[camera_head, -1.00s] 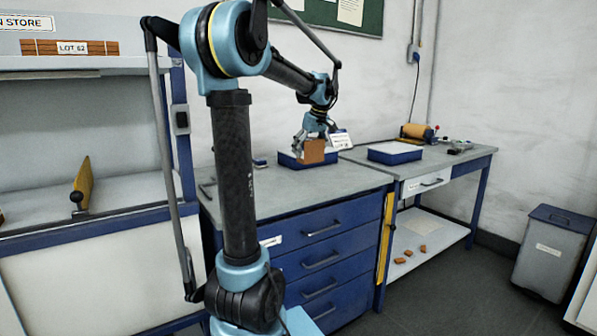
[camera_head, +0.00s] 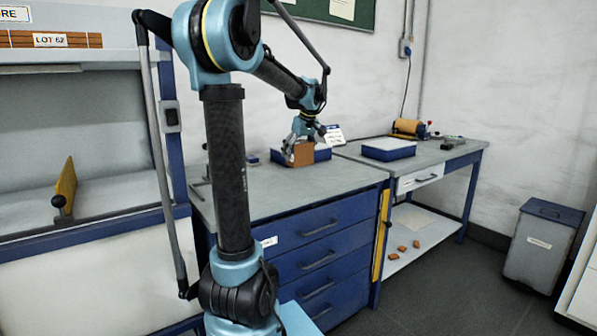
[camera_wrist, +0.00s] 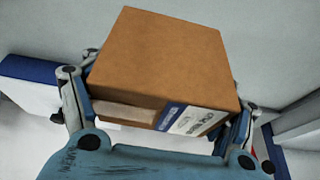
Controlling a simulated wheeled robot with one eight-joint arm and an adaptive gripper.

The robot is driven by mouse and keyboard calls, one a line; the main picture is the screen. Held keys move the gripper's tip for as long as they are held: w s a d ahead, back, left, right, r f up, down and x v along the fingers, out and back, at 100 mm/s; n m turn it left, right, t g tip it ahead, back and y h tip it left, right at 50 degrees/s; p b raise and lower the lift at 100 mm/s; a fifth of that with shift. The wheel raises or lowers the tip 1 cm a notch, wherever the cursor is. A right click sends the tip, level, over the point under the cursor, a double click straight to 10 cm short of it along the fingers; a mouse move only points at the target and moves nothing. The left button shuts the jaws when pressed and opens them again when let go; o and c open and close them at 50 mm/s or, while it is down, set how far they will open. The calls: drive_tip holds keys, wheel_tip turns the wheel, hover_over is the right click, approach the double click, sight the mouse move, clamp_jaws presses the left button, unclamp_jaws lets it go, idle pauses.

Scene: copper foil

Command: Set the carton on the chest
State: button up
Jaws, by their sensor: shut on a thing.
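The carton (camera_head: 302,154) is a small brown box held upright at the back of the chest's grey top (camera_head: 283,190). In the wrist view the carton (camera_wrist: 165,55) fills the middle, with a blue and white label on its near side. My gripper (camera_head: 303,142) is shut on it, one finger on each side. The chest (camera_head: 318,258) is a blue drawer unit with several drawers. The carton's underside is at or just above the top; I cannot tell whether they touch.
A blue tray (camera_head: 322,155) stands just behind the carton. A second blue tray (camera_head: 388,152) and an orange roll (camera_head: 408,127) stand on the neighbouring bench. The chest top in front of the carton is clear. A grey bin (camera_head: 541,245) stands at right.

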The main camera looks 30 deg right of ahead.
sight(305, 145)
drive_tip(key=shift+f, duration=3.4)
drive_tip(key=shift+f, duration=0.1)
drive_tip(key=o, duration=1.6)
drive_tip(key=shift+c, duration=0.2)
drive_tip(key=v, duration=1.2)
